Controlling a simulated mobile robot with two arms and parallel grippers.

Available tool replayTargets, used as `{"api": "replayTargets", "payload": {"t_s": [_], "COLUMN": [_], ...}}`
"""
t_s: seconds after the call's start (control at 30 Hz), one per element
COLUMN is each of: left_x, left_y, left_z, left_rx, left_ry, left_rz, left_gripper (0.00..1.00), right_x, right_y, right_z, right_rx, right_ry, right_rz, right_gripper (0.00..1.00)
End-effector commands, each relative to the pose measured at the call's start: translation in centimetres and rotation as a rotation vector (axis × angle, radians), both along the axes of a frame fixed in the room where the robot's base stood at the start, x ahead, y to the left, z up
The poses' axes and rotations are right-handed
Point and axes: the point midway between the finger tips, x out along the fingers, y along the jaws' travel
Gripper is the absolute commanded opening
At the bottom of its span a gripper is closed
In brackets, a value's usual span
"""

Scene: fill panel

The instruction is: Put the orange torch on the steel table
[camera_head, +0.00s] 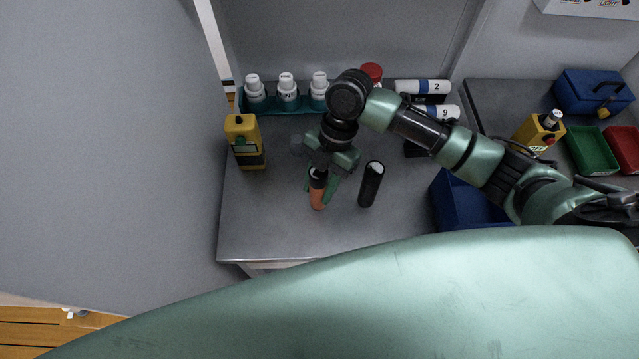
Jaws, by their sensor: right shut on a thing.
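The orange torch (317,199) has a black head and an orange body. It is upright or nearly so, over the front middle of the steel table (265,226). My right gripper (321,181) is shut on the orange torch, and its fingers hide part of the torch. I cannot tell whether the torch's lower end touches the table top. A black torch (370,184) stands just right of it, apart from the gripper. My left gripper is not in view.
A yellow meter (244,142) stands at the table's left edge. White bottles (287,90) sit in a teal rack at the back. A blue bin (457,205) is at the right, under my right arm. The front left of the table is clear.

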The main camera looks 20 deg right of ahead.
Motion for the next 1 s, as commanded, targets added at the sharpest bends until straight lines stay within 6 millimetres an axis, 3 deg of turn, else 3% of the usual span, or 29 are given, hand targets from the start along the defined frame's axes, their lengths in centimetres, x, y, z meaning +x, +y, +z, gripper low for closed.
{"api": "replayTargets", "payload": {"t_s": [0.03,0.07,0.13,0.57,1.0], "left_x": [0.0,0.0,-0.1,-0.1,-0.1], "left_y": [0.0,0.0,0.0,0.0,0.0], "left_z": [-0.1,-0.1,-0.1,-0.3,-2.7], "left_rx": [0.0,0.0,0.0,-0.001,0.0], "left_ry": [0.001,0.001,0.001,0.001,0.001], "left_rz": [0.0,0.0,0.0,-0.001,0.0], "left_gripper": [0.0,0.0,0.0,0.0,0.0], "right_x": [0.0,0.0,0.0,0.3,2.2], "right_y": [0.0,0.0,0.0,-0.3,-2.9], "right_z": [-0.2,-0.2,-0.2,0.7,8.6], "right_rx": [0.0,-0.001,-0.001,-0.001,-0.001], "right_ry": [0.0,0.001,0.001,-0.003,-0.004], "right_rz": [0.0,-0.001,-0.001,-0.001,0.0], "right_gripper": [0.0,0.41,0.57,0.57,0.57]}}
